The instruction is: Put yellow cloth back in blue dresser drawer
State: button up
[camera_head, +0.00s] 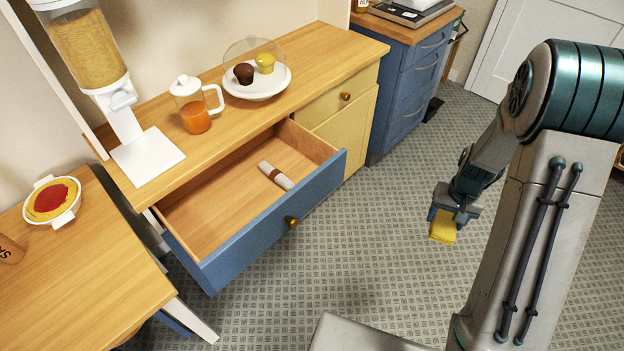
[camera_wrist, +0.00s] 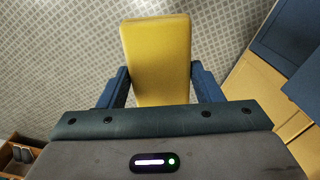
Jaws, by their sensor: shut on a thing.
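My gripper (camera_head: 445,213) is shut on the yellow cloth (camera_head: 442,228), a folded flat block, and holds it in the air over the patterned floor. In the wrist view the cloth (camera_wrist: 157,58) sits between the two blue fingers (camera_wrist: 158,88). The blue dresser drawer (camera_head: 240,225) is pulled open, left of my gripper and well apart from it. Inside the drawer lies a rolled white cloth with a brown band (camera_head: 275,175). The rest of the drawer floor that shows is bare.
The dresser top (camera_head: 150,115) carries a dispenser (camera_head: 92,50), a jug of orange liquid (camera_head: 195,105) and a domed cake plate (camera_head: 257,85). A wooden table (camera_head: 90,260) stands at the left. A blue cabinet (camera_head: 405,75) stands behind. Open floor lies between drawer and gripper.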

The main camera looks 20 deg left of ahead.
aim_at(242, 213)
jog(key=u, duration=1.15)
jog(key=i, duration=1)
jog(key=u, duration=0.05)
